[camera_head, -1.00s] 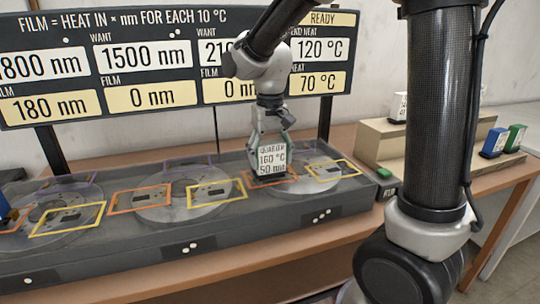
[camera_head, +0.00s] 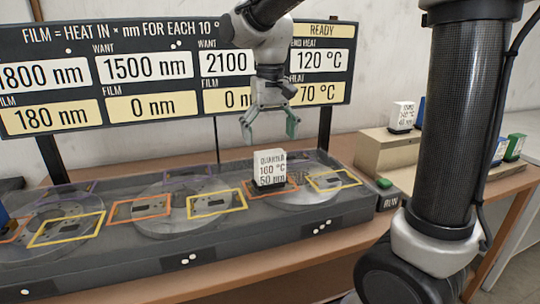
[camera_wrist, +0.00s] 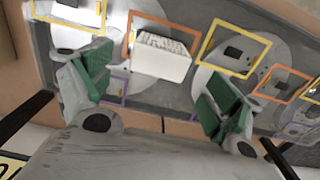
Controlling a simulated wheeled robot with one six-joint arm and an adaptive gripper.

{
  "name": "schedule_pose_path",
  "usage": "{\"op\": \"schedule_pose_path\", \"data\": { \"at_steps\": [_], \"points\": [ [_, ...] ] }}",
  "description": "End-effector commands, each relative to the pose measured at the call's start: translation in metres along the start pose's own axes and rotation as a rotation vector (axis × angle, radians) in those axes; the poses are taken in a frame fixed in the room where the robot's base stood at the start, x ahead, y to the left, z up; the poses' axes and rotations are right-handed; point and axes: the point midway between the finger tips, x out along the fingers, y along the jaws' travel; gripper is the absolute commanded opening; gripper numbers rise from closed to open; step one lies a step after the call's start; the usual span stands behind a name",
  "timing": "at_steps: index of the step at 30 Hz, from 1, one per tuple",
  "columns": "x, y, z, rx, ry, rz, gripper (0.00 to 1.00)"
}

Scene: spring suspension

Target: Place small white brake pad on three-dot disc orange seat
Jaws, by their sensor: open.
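A white block labelled QUARTER, 160 °C, 50 nm (camera_head: 269,163) stands upright on its dark base on the orange-framed seat (camera_head: 287,188) of the right disc (camera_head: 310,198). Three white dots mark the tray front below that disc. Another white block (camera_head: 403,115) stands on the stepped stand.
The dark tray (camera_head: 265,225) also holds other discs with orange, yellow and purple frames. The display board (camera_head: 180,75) stands behind it. The stepped stand (camera_head: 390,152) is at right, near green (camera_head: 514,147) and blue blocks. A green RUN button (camera_head: 384,183) is beside the tray.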

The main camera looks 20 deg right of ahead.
Motion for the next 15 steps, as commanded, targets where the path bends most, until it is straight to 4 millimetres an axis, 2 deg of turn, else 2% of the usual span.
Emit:
{"op": "schedule_pose_path", "data": {
  "at_steps": [4,11,14,15],
  "points": [
    [-0.023,0.000,-0.001,0.000,0.001,-0.001,0.91],
    [-0.035,0.001,0.001,0.000,0.000,0.000,0.91],
    [-0.037,0.012,0.009,0.003,0.018,-0.007,0.91],
    [-0.039,0.022,0.018,0.005,0.033,-0.012,0.91]
  ]
}}
